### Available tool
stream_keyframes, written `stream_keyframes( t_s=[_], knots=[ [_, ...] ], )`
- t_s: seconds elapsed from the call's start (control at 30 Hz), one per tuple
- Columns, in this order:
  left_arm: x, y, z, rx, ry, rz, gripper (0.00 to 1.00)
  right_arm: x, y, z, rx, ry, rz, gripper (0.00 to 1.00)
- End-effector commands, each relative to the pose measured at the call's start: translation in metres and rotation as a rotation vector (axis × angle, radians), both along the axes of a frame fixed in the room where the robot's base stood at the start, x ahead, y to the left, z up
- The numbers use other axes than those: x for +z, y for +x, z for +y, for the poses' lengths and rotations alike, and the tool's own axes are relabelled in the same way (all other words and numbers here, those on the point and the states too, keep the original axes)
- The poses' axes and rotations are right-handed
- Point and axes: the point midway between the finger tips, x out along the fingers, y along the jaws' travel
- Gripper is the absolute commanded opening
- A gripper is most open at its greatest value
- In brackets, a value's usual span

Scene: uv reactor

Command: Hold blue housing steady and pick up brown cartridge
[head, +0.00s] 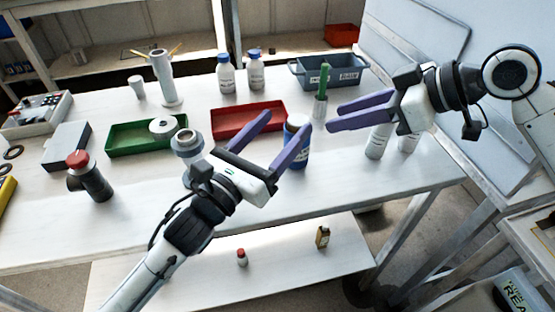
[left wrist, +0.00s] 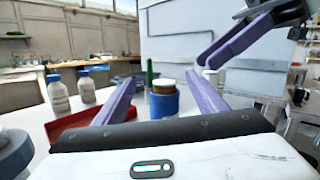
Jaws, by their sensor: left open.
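The blue housing (head: 296,155) stands upright on the table, with a pale round top. In the left wrist view the housing (left wrist: 163,106) shows between my left fingers, with a white and tan piece (left wrist: 164,87) at its top. I cannot tell whether this piece is the brown cartridge. My left gripper (head: 288,121) is open, its purple fingers on either side of the housing; contact cannot be seen. My right gripper (head: 331,117) is open and empty, up and to the right of the housing, its fingers pointing left; it also shows in the left wrist view (left wrist: 207,60).
A red tray (head: 222,129) lies behind my left gripper and a green tray (head: 119,145) farther left. A green stick (head: 324,80) stands behind the housing, near a grey-blue bin (head: 312,79). White cylinders (head: 377,142) stand below my right gripper. A brown bottle (head: 323,238) sits on the lower shelf.

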Motion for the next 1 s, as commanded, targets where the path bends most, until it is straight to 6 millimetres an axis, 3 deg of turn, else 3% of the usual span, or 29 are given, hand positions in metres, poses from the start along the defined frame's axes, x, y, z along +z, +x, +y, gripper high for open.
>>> stream_keyframes(
  t_s=[0.1,0.3,0.47,1.0],
  knots=[
    [-0.037,-0.003,-0.001,-0.037,0.099,0.030,0.65,0.000,0.000,0.000,0.000,0.000,0.000,0.31],
    [-0.073,-0.006,0.002,-0.067,0.189,0.057,0.65,0.000,0.000,0.000,0.000,0.000,0.000,0.31],
    [-0.077,0.003,-0.005,-0.072,0.197,0.061,0.65,0.000,0.000,0.000,0.000,0.000,0.000,0.31],
    [-0.077,0.069,-0.054,-0.071,0.194,0.063,0.65,0.000,0.000,0.000,0.000,0.000,0.000,0.31]
  ],
)
